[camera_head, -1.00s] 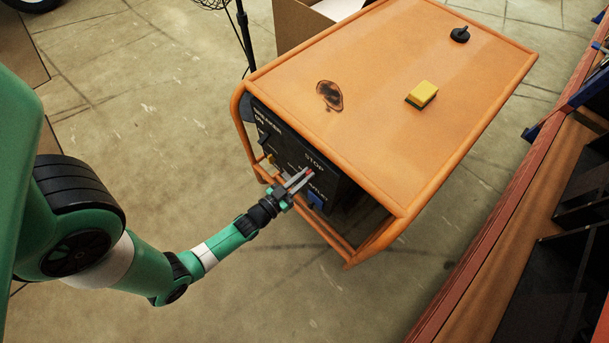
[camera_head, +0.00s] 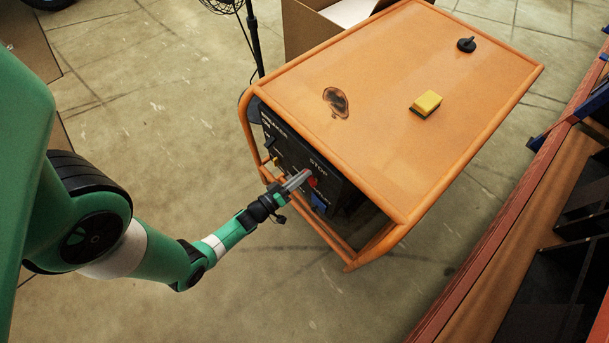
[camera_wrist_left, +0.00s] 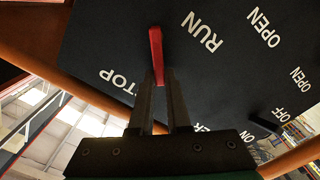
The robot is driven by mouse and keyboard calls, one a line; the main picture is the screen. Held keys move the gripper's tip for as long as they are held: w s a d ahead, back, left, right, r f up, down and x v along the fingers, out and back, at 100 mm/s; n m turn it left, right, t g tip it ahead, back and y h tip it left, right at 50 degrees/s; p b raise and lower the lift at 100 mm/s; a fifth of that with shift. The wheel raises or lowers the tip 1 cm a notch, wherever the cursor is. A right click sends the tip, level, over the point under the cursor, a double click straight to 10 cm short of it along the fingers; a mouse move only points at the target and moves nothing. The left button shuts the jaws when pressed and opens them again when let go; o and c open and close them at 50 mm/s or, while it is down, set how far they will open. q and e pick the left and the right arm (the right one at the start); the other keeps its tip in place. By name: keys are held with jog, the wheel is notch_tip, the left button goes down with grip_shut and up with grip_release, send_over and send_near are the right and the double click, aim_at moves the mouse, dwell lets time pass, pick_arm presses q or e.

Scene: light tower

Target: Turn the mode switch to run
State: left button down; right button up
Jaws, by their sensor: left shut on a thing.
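The mode switch is a red lever (camera_wrist_left: 157,55) on the black panel (camera_wrist_left: 100,40) of an orange-framed machine. In the left wrist view it stands between the fingertips of my left gripper (camera_wrist_left: 160,85), which is shut on it. The white word RUN lies to its right, and a partly hidden word ending in TOP lies lower left. The lever lies between these words. In the head view my left gripper (camera_head: 300,179) reaches the panel beside the STOP label, with red (camera_head: 313,182) showing at its tips. My right gripper is not in view.
The machine's orange top (camera_head: 400,60) carries a yellow sponge (camera_head: 427,101), a dark stain and a black knob (camera_head: 466,44). A blue part (camera_head: 320,204) sits on the panel near my gripper. Orange frame tubes surround the panel. OPEN and OFF labels are on the panel.

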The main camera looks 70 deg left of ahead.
pick_arm(q)
jog(key=shift+s+a+f+n+b, duration=0.2)
jog(key=shift+f+n, duration=0.35)
jog(key=shift+n, duration=1.1)
jog(key=shift+s+a+f+n+b, duration=0.2)
jog(key=shift+f+n, duration=0.4)
jog(key=shift+n, duration=1)
jog(key=shift+w+a+f+n+b, duration=0.1)
jog(key=shift+a+f+n, duration=0.35)
jog(key=shift+n, duration=1.2)
jog(key=shift+d+f, duration=0.15)
jog(key=c, duration=0.9)
grip_release()
jog(key=shift+p+v, duration=1.25)
jog(key=shift+v, duration=4.65)
